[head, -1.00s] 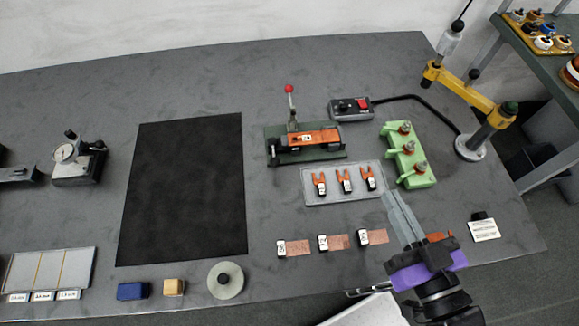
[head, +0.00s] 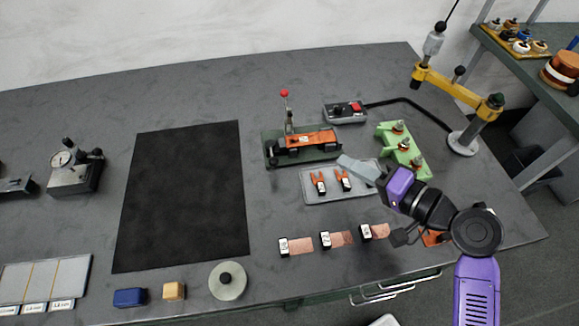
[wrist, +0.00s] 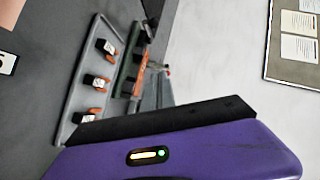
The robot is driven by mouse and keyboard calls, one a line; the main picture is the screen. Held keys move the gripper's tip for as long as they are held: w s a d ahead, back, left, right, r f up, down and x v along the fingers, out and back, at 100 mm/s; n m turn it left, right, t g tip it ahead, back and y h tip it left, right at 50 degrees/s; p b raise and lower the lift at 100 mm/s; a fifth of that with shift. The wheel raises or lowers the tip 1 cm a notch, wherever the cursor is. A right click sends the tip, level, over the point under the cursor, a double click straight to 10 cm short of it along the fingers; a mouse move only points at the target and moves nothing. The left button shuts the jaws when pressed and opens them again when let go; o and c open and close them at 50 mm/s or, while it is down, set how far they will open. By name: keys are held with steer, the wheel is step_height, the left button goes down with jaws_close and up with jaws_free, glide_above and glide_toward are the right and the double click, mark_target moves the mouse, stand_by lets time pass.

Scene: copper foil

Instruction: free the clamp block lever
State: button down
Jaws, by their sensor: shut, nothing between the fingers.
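The clamp block (head: 326,154) is a green base with an orange bar (head: 316,138) across it. Its upright lever (head: 288,117) ends in a red knob (head: 284,93). My gripper (head: 343,162) is shut and empty. Its grey fingers point left, just right of the clamp block's near right corner in the head view, over the clear tray. The lever stands apart from the fingers there. In the wrist view the clamp block (wrist: 127,72) shows beyond the tray, with its lever seen end-on near the fingers (wrist: 161,92). I cannot tell the exact gap.
The clear tray (head: 312,197) holds orange forked pieces; my gripper hides one in the head view. A green stand (head: 405,150) with several posts is close behind the gripper. A control box (head: 346,112) sits behind the clamp. The black mat (head: 185,190) is clear.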

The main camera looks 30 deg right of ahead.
steer(key=shift+s+a+f+g+y, duration=0.2)
steer(key=shift+s+a+y, duration=0.1)
steer(key=shift+a, duration=0.2)
steer(key=shift+s+a+f+g+y, duration=0.2)
steer(key=shift+a+y, duration=0.1)
steer(key=shift+a, duration=0.15)
steer(key=shift+w, duration=0.2)
steer(key=p+x, duration=0.1)
steer(key=x, duration=0.8)
steer(key=shift+w+a+p, duration=0.1)
steer(key=shift+w+p, duration=0.2)
steer(key=shift+w+a+f+p, duration=0.15)
steer(key=shift+w+a+f, duration=0.1)
steer(key=shift+a, duration=0.3)
steer(key=shift+w+a+f+p, duration=0.15)
steer(key=shift+a+f, duration=0.1)
steer(key=shift+a, duration=0.25)
steer(key=shift+w+a+f, duration=0.3)
steer(key=shift+a+f, duration=0.1)
steer(key=shift+a, duration=0.3)
